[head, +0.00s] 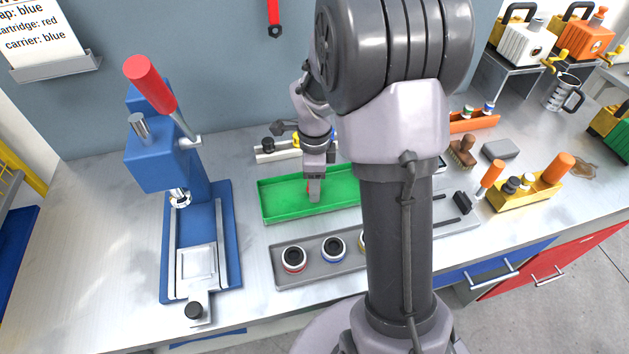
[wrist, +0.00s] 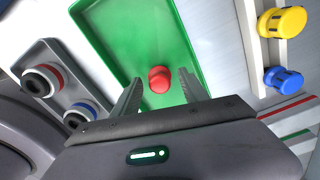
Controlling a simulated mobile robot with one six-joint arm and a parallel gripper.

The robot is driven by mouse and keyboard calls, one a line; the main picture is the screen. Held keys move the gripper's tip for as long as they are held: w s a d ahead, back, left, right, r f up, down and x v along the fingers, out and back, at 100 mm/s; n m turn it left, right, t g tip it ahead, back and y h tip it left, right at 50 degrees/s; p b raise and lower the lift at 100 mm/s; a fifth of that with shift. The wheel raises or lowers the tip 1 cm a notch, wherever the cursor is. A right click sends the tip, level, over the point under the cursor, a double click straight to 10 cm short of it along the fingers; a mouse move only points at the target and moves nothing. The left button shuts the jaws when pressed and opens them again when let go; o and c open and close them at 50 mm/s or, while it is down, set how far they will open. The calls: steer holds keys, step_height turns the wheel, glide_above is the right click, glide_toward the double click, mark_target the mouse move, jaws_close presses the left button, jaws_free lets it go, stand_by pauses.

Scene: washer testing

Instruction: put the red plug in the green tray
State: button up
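The red plug (wrist: 159,80) shows in the wrist view between my two fingers, against the green floor of the tray. Green shows between it and each finger, so neither finger touches it. It seems to be resting in the green tray (wrist: 112,28); a small gap below it cannot be ruled out. My gripper (wrist: 160,88) is open. In the head view my gripper (head: 314,198) points down over the middle of the green tray (head: 280,203), with a sliver of red beside its fingers. My arm hides the tray's right end there.
A grey tray (head: 320,276) with ringed black-topped parts lies in front of the green tray. A white rack (wrist: 265,50) holds a yellow plug (wrist: 282,22) and a blue plug (wrist: 283,80). A blue press (head: 160,150) with a red handle stands to the left.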

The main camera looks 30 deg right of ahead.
steer(key=shift+r, duration=0.1)
steer(key=s+a+r+n+t+p, duration=0.1)
steer(key=a+r+n+p, duration=0.15)
steer(key=r, duration=0.65)
steer(key=s+a+r+n+t+p, duration=0.1)
steer(key=s+a+r+n+p, duration=0.15)
steer(key=r, duration=0.65)
steer(key=s+a+r+n+t+y, duration=0.2)
steer(key=s+a+r+n, duration=0.4)
steer(key=s+a+n, duration=0.5)
steer(key=s+n+t, duration=0.1)
steer(key=s+n, duration=0.2)
steer(key=shift+a+n+t, duration=0.3)
steer(key=shift+n+t, duration=0.1)
steer(key=shift+r, duration=0.15)
